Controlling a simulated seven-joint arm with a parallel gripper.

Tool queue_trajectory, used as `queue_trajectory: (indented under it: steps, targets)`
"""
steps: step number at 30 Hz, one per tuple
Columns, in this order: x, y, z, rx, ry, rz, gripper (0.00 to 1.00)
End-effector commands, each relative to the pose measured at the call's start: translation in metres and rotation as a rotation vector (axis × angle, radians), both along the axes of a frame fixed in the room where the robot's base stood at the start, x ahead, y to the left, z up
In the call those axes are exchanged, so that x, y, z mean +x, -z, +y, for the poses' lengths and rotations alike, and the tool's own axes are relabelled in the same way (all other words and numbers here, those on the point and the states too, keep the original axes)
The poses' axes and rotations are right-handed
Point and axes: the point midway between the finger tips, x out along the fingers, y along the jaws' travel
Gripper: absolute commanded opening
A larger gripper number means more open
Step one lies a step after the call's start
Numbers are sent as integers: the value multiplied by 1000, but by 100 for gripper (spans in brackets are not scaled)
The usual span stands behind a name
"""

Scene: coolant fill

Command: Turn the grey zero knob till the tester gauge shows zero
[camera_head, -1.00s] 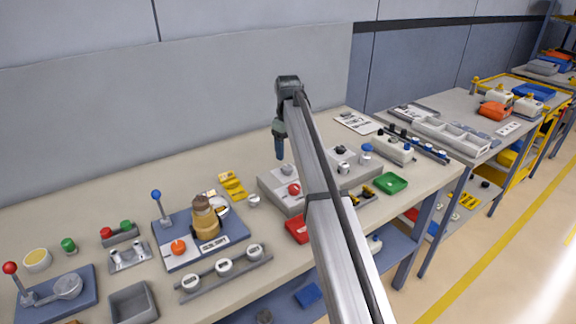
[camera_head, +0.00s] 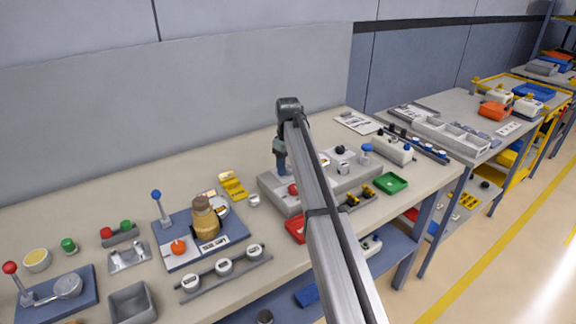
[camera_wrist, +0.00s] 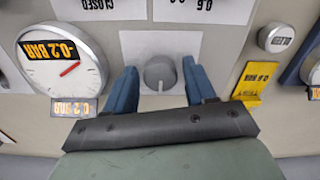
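The grey zero knob (camera_wrist: 160,73) is a round knob on a white plate in the wrist view. My gripper (camera_wrist: 162,78) is over it with one blue finger on each side. Narrow gaps show between fingers and knob, so the gripper looks open around it. The tester gauge (camera_wrist: 48,50) is a white dial at the left of the wrist view, with a red needle off to one side and upside-down labels that read -0.2 BAR. In the head view my gripper (camera_head: 282,168) is down at the grey tester block (camera_head: 272,186) and hides the knob.
In the head view, a red button (camera_head: 293,189), a red tray (camera_head: 295,229) and a green tray (camera_head: 392,183) are near the arm.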

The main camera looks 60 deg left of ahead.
Motion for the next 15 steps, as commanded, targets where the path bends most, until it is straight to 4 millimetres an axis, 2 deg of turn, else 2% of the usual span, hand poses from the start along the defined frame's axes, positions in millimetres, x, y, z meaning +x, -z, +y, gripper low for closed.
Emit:
queue_trajectory:
  steps: [2,13,15]
  targets:
    - [0,0,0,0,0,0,47]
    - [0,0,0,0,0,0,12]
    - [0,0,0,0,0,0,9]
